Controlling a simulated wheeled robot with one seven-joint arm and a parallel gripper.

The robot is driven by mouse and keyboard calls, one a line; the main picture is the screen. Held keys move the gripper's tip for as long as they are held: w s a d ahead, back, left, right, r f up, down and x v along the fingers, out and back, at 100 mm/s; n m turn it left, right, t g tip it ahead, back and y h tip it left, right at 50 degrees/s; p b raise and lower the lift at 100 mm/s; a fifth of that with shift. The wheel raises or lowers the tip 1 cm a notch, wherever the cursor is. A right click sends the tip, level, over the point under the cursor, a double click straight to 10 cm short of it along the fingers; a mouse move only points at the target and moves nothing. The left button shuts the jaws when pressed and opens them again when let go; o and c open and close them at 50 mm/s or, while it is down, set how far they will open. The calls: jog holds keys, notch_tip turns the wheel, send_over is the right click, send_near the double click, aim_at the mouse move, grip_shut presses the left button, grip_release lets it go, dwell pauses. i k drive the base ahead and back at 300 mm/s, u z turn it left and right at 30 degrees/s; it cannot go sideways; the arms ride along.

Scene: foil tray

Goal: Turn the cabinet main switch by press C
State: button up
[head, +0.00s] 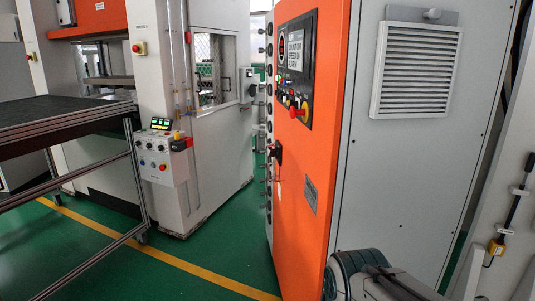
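An orange cabinet door (300,215) stands in the middle of the head view, on the front of a grey cabinet (400,170). High on the door is a dark control panel (296,65) with a lit display, several small coloured buttons and a red knob on a yellow plate (304,111). Lower on the door is a black handle (276,152). Which of these is the main switch cannot be told for sure, and no press C label is readable. A rounded grey part at the bottom, in front of the cabinet, appears to be my arm. My gripper does not show.
A white press (200,150) stands left of the door, with a control box (160,155) on its front. A metal-framed table (60,125) stands at the far left. Green floor with a yellow line (185,262) lies open between them and the cabinet.

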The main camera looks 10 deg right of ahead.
aim_at(273, 152)
jog(key=u, duration=0.8)
jog(key=i, duration=1.15)
jog(key=u, duration=0.35)
jog(key=i, duration=1)
jog(key=z, duration=1.05)
jog(key=i, duration=0.6)
jog(key=z, duration=0.55)
